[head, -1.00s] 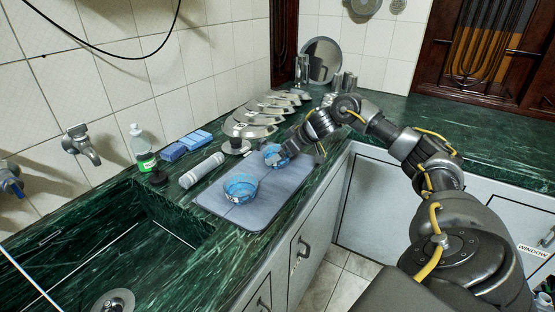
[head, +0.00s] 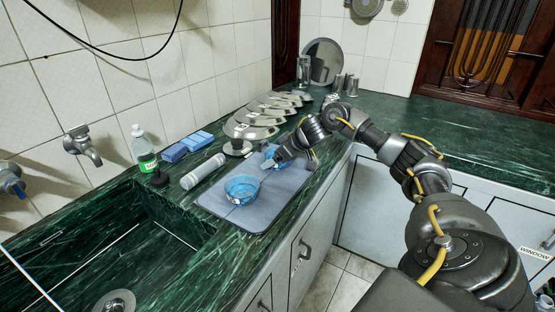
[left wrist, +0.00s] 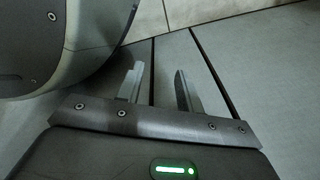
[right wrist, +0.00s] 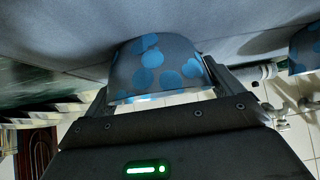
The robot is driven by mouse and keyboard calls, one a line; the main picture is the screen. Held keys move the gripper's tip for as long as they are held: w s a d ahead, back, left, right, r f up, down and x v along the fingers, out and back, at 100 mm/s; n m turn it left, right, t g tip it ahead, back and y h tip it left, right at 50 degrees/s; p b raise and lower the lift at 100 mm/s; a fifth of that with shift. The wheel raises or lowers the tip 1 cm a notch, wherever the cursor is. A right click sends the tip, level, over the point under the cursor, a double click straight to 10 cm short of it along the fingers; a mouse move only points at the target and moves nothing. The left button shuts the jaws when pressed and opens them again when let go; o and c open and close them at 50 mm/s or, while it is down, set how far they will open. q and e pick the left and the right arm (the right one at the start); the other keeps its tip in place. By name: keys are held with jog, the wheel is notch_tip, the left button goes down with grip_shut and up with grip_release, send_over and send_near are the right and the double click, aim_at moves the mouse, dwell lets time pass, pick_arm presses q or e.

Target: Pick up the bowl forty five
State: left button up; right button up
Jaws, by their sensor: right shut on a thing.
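A blue spotted bowl (head: 270,152) is at the far end of the grey mat (head: 218,206), partly hidden by my right gripper (head: 278,160). In the right wrist view this bowl (right wrist: 157,72) sits between the two fingers of my right gripper (right wrist: 157,80), which is shut on it. It looks to be at the mat, and I cannot tell whether it touches. A second blue bowl (head: 241,188) stands on the near part of the mat; it also shows in the right wrist view (right wrist: 306,50). My left gripper (left wrist: 160,82) is open and empty, away from the counter. No number is readable on either bowl.
Several metal lids or plates (head: 262,115) stand behind, with metal cups (head: 345,84) farther back. The sink (head: 120,240) is at the near left.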

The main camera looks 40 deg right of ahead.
pick_arm(q)
jog(key=shift+s, duration=0.25)
pick_arm(e)
jog(key=shift+r, duration=0.1)
jog(key=shift+r, duration=1)
pick_arm(q)
jog(key=s, duration=0.1)
jog(key=s+a+f, duration=0.1)
jog(key=s+p, duration=0.1)
jog(key=shift+a+f, duration=0.3)
jog(key=shift+a, duration=0.05)
pick_arm(e)
jog(key=s+a+r, duration=0.9)
jog(key=s+r, duration=0.1)
jog(key=shift+s+r, duration=0.2)
jog(key=shift+r, duration=0.2)
pick_arm(q)
jog(key=shift+w, duration=0.15)
pick_arm(e)
jog(key=shift+a, duration=0.1)
